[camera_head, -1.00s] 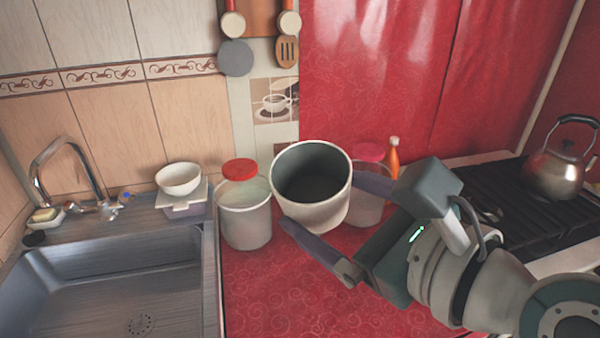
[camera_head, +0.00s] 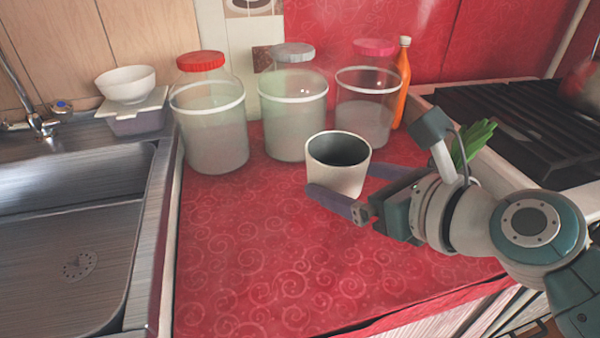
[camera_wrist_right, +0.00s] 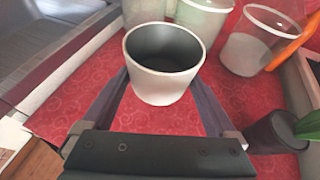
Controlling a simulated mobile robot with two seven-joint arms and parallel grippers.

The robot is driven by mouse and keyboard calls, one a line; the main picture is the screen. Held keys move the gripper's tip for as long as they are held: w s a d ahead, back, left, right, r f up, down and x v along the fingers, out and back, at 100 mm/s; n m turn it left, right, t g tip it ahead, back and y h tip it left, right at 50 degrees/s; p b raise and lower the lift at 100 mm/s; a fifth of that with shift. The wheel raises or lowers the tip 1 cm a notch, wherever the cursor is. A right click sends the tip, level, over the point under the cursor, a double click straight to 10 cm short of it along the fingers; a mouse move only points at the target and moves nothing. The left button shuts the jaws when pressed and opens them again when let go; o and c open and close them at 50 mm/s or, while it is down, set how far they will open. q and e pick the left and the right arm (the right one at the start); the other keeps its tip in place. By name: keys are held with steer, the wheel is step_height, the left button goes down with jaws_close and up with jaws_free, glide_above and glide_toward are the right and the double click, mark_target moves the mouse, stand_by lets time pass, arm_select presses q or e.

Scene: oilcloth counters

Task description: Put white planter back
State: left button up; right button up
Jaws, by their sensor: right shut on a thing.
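The white planter (camera_head: 338,178) is a round, empty pot with a dark inside. It is upright over the red counter, in front of the jars. My right gripper (camera_head: 342,184) is shut on it, with one finger on each side; the far fingertip is partly hidden behind the pot. The planter also shows in the right wrist view (camera_wrist_right: 166,86) between the two fingers (camera_wrist_right: 160,92). I cannot tell whether its base touches the counter. My left gripper is not in view.
Jars with a red lid (camera_head: 212,125), a grey lid (camera_head: 293,112) and a pink lid (camera_head: 366,108) line the back. An orange bottle (camera_head: 402,88), a green-leaved plant (camera_head: 474,140) and the stove (camera_head: 505,115) are right. The sink (camera_head: 75,235) is left. The front counter (camera_head: 265,255) is clear.

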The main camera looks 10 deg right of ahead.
steer(key=b, duration=0.5)
glide_above(337, 255)
step_height(337, 255, down, 9)
steer(key=shift+r, duration=0.1)
step_height(337, 255, down, 4)
steer(key=b, duration=0.3)
steer(key=shift+f, duration=0.25)
steer(key=shift+r, duration=0.15)
steer(key=o, duration=1)
steer(key=shift+o, duration=0.4)
